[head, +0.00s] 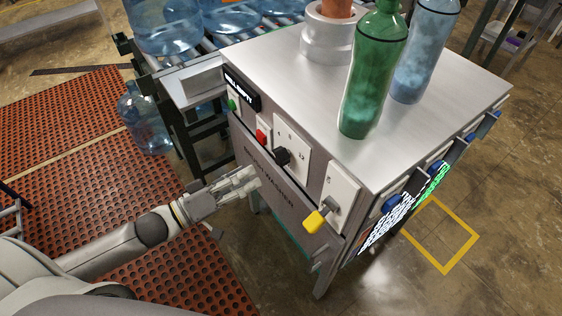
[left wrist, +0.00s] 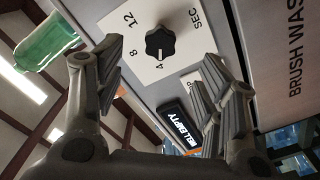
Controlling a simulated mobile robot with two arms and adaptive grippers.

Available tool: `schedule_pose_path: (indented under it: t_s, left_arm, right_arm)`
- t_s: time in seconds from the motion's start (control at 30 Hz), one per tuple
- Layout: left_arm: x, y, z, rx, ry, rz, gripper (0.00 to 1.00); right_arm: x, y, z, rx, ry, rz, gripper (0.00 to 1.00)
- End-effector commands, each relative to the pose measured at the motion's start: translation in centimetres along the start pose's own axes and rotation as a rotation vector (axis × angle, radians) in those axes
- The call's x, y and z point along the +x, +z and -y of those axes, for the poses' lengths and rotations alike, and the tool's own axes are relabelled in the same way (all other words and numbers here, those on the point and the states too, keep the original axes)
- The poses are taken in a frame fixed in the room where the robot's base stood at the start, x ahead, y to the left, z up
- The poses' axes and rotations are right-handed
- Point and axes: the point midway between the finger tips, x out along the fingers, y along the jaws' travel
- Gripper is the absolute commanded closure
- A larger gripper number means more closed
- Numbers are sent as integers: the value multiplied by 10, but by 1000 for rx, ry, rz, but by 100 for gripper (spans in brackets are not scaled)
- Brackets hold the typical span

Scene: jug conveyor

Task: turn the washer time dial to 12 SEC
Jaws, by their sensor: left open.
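The washer time dial is a black knob (head: 282,156) on a white plate on the front of the brush washer. In the left wrist view the black knob (left wrist: 160,43) sits on a plate marked 4, 8, 12 and SEC. A small pale mark on the knob appears to face the 4. My left gripper (head: 248,182) is open and empty, in front of the washer, below and left of the dial in the head view. In the left wrist view its fingers (left wrist: 160,75) stand apart, with the dial beyond them and not touched. My right gripper is not in view.
A red button (head: 261,136), a green button (head: 232,104) and a "WELL EMPTY" display (head: 242,90) are beside the dial. A yellow-handled lever (head: 315,221) is to its right. Green (head: 372,75) and blue (head: 425,50) bottles stand on the washer (head: 265,65).

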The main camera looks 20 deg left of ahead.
Motion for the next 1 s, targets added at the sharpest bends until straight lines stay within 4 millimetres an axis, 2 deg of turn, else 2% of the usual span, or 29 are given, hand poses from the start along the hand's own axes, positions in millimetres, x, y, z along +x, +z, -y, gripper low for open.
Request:
schedule_pose_path:
  t_s: [0.17, 0.4, 0.7, 1.0]
  left_arm:
    - [16, -2, -2, 0, 5, -3, 37]
    - [50, -2, -2, 1, 4, -3, 37]
    - [90, -1, -1, 1, 2, -2, 37]
    - [106, 0, 0, 2, -1, 0, 37]
  right_arm:
    - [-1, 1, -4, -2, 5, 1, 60]
    - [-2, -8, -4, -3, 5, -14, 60]
    - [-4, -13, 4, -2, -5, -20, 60]
    - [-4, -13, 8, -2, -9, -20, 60]
